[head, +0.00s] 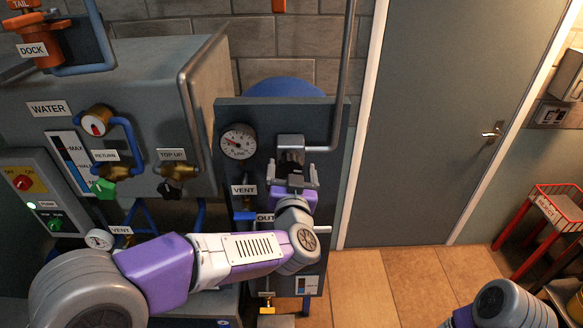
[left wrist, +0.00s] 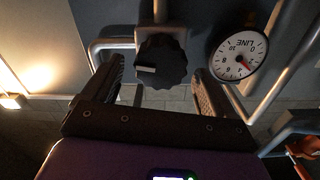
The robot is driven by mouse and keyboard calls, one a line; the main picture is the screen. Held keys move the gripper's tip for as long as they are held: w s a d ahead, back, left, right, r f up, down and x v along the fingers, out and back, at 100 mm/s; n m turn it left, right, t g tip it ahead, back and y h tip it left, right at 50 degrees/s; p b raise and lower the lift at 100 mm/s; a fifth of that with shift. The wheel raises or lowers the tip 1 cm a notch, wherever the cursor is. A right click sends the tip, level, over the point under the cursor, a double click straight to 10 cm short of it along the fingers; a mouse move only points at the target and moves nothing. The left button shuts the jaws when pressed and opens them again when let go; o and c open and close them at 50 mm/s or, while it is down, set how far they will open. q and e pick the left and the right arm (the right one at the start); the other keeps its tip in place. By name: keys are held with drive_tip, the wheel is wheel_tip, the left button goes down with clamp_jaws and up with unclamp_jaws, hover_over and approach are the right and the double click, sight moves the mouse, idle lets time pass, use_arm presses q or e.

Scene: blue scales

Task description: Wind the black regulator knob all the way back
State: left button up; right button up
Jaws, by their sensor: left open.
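The black regulator knob (left wrist: 161,62) is ribbed and has a pale mark on its face. In the left wrist view it sits between the two fingers of my left gripper (left wrist: 158,74), with a gap on each side. My left gripper (head: 293,178) is open in front of the grey regulator body (head: 290,142) on the panel in the head view. There the knob is mostly hidden or too dark to make out. The round LINE gauge (head: 238,141) is left of the regulator; it also shows in the left wrist view (left wrist: 238,58). My right gripper is not in view.
A grey pipe (head: 346,80) runs down beside the regulator. A grey WATER tank (head: 130,95) stands left. A door (head: 430,120) and red REJECT basket (head: 560,210) are right.

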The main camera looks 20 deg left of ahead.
use_arm(q)
drive_tip(key=shift+w+a, duration=0.15)
drive_tip(key=shift+w, duration=0.45)
drive_tip(key=c, duration=1)
drive_tip(key=shift+o, duration=0.2)
drive_tip(key=shift+n, duration=0.3)
